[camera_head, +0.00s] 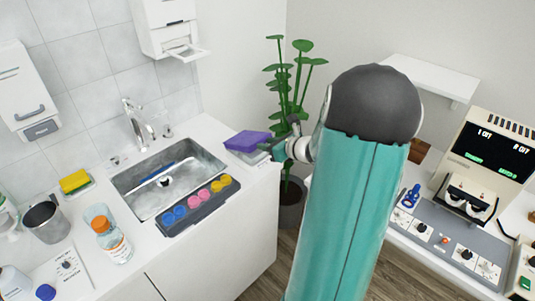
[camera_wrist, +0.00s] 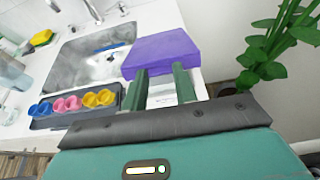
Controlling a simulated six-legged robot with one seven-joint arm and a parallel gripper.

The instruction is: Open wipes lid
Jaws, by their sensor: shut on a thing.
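The wipes box has a purple lid (camera_head: 248,141) and a white body (camera_head: 259,157) and sits at the right end of the counter, by the sink. In the wrist view the purple lid (camera_wrist: 161,52) lies straight ahead, with part of the white body (camera_wrist: 162,95) showing between and below my fingers. My gripper (camera_head: 271,147) reaches the box from the right. In the wrist view my gripper (camera_wrist: 160,72) has its two green fingers at the lid's near edge, shut on it. The exact contact at the fingertips and any gap under the lid are hard to make out.
The sink (camera_head: 165,178) is left of the box. A dark tray (camera_head: 198,207) with pink, blue and yellow pieces lies along its front. A potted plant (camera_head: 290,95) stands close behind my gripper.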

